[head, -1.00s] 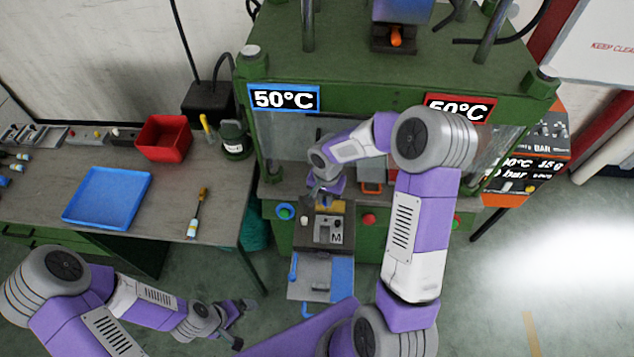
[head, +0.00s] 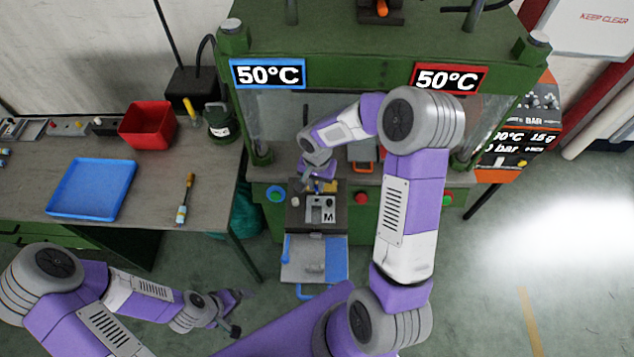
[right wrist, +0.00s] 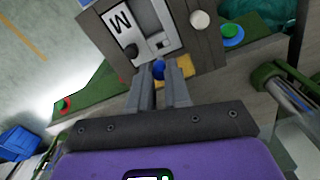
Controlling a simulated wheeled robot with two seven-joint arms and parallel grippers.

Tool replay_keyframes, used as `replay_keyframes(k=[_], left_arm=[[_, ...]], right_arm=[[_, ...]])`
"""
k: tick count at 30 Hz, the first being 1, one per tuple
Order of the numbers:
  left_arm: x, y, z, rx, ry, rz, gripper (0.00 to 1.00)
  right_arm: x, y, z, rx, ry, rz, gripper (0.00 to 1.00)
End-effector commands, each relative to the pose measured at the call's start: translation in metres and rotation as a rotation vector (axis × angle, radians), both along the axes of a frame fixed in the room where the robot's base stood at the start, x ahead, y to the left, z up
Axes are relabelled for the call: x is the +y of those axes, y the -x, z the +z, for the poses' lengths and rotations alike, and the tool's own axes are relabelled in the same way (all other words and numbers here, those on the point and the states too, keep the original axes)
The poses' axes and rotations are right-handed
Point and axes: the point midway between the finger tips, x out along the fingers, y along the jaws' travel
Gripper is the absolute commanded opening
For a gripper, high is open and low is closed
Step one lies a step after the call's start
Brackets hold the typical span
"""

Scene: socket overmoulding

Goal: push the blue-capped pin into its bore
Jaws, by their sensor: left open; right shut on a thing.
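The blue-capped pin (right wrist: 158,68) shows its round blue cap between the fingertips of my right gripper (right wrist: 160,80) in the right wrist view. The gripper is shut on it, at the edge of the mould block marked M (right wrist: 128,28). The pin's shank and the bore are hidden, so I cannot tell how deep the pin sits. In the head view my right gripper (head: 316,188) is over the far side of the mould (head: 296,214), mostly behind its own wrist. My left gripper (head: 236,314) is open and empty, low over the floor, away from the press.
A yellow part (right wrist: 186,66) lies beside the pin. The green press (head: 380,70) stands over the mould, its plates showing 50°C. A tray with a blue half (head: 336,258) is in front. The bench at left holds a blue tray (head: 62,207), red bin (head: 148,122) and brush (head: 185,196).

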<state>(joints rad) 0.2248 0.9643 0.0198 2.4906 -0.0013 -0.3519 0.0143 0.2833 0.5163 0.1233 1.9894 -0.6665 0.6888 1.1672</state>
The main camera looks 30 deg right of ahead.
Motion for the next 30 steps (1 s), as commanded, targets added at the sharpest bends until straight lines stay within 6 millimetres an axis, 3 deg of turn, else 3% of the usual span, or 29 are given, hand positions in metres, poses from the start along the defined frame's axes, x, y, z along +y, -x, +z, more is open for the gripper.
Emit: replay_keyframes(k=[21, 30], left_arm=[[0.000, 0.000, -0.051, 0.000, 0.000, 0.000, 1.00], [0.000, 0.000, -0.057, 0.000, 0.000, 0.000, 1.00]], right_arm=[[0.000, 0.000, -0.053, 0.001, -0.001, 0.000, 0.00], [0.000, 0.000, -0.059, 0.000, 0.000, 0.000, 0.00]])
